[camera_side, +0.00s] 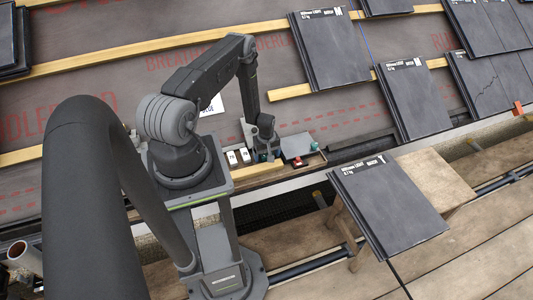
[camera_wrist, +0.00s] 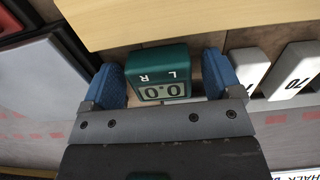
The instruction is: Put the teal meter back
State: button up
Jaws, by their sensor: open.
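My gripper (camera_wrist: 170,82) is open, with one blue fingertip on each side of the meter. A narrow gap shows at the right fingertip; the left one is very close, and I cannot tell if it touches. In the side view my gripper (camera_side: 264,152) is low over the wooden ledge by the roof edge, and it mostly hides the meter there.
White blocks, one marked 70 (camera_wrist: 296,72), stand to the right of the meter in the wrist view. A dark-rimmed grey tray (camera_side: 298,146) lies on the other side. A wooden batten (camera_wrist: 190,20) runs close by. A slate (camera_side: 388,205) rests on a wooden stand at front right.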

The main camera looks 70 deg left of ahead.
jog(key=w+d+r+m+t, duration=0.1)
jog(key=w+d+r+m, duration=0.2)
jog(key=r, duration=1.2)
jog(key=w+d+r+m, duration=0.1)
jog(key=w+d+r, duration=0.25)
jog(key=r, duration=1.05)
jog(key=w+d+r+m+t+y, duration=0.1)
jog(key=d+r+m, duration=0.1)
jog(key=d+r, duration=0.3)
jog(key=d+r+m+t, duration=0.1)
jog(key=d+r+m, duration=0.15)
jog(key=r, duration=0.55)
jog(key=s+d+r+m+t+h, duration=0.1)
jog(key=s+d+r+m+t, duration=0.1)
jog(key=s+d+r+m, duration=0.7)
jog(key=s+d+r, duration=0.5)
jog(key=s+d, duration=0.2)
jog(key=d, duration=0.1)
jog(key=shift+s+d+r+t, duration=0.3)
jog(key=shift+s+d+r, duration=0.05)
jog(key=shift+d, duration=0.05)
jog(key=shift+m, duration=0.25)
